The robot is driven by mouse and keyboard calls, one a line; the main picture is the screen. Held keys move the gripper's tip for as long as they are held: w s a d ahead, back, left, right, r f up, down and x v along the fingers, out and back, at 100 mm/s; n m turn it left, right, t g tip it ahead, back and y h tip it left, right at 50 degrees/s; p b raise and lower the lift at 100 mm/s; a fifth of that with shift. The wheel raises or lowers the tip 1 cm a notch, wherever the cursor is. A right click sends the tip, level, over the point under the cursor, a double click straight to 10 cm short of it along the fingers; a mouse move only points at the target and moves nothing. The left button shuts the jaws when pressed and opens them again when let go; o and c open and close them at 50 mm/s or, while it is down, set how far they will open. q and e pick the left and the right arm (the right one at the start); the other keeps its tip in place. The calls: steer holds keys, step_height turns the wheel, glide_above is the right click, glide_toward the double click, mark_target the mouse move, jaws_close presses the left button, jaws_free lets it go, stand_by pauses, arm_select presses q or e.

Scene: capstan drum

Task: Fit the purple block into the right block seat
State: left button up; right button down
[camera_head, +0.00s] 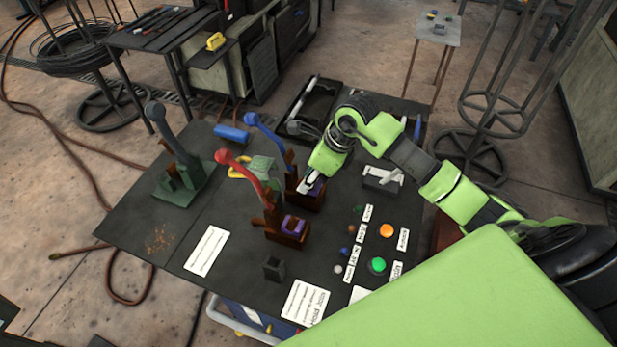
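My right arm reaches in from the right. Its gripper (310,184) points down at the far brown lever stand (308,203), beside the blue-knobbed lever (272,135). A small purple block (318,188) shows at the fingertips, over or in the top of this stand. The fingers hide part of it, so I cannot tell whether they grip it or whether it is seated. A second purple block (293,224) sits in the near brown stand (288,238), beside the red-knobbed lever (240,168). My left gripper is not in view.
A green stand (180,190) with a grey-knobbed lever is at the table's left. A blue cylinder (232,134), a yellow ring (239,170) and a black tray (312,105) lie behind. A dark holder (273,268), orange button (386,231) and green button (377,265) are in front.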

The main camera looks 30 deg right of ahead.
steer(key=c, duration=1.6)
jaws_free()
steer(key=v, duration=1.2)
